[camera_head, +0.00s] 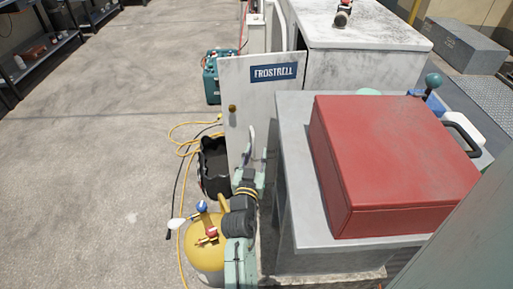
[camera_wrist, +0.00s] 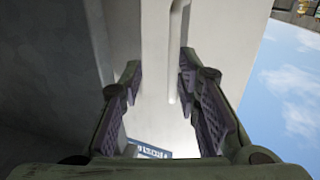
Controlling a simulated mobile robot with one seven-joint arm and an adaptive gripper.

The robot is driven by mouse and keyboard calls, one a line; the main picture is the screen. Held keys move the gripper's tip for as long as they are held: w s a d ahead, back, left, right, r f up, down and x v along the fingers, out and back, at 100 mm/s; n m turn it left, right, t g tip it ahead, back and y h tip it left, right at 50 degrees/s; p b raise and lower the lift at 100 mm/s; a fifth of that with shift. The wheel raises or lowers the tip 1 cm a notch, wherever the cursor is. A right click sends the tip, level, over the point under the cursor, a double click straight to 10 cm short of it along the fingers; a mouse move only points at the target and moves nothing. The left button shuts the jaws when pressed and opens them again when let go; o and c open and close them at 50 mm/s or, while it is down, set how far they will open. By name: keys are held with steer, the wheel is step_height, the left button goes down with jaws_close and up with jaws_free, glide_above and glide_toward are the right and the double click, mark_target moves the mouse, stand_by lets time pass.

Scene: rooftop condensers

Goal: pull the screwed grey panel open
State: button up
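The light grey panel (camera_head: 240,85) stands upright in the head view, with a blue FROSTRELL label (camera_head: 273,72) near its top and a brass-coloured screw or knob (camera_head: 232,108) at its left. A pale upright handle (camera_head: 251,140) shows low on the panel. My gripper (camera_head: 250,170) is at the panel's lower part, close to this handle. In the wrist view my gripper (camera_wrist: 160,63) is open, its fingers apart on either side of a pale face with a vertical bar (camera_wrist: 176,50). I cannot tell whether a finger touches the bar.
A grey unit with a red box (camera_head: 395,160) on top stands close on the right. A teal case (camera_head: 212,80) stands behind.

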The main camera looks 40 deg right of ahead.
steer(key=v, duration=0.3)
steer(key=shift+s+a+r, duration=0.1)
steer(key=shift+s+a, duration=0.05)
steer(key=shift+a, duration=0.3)
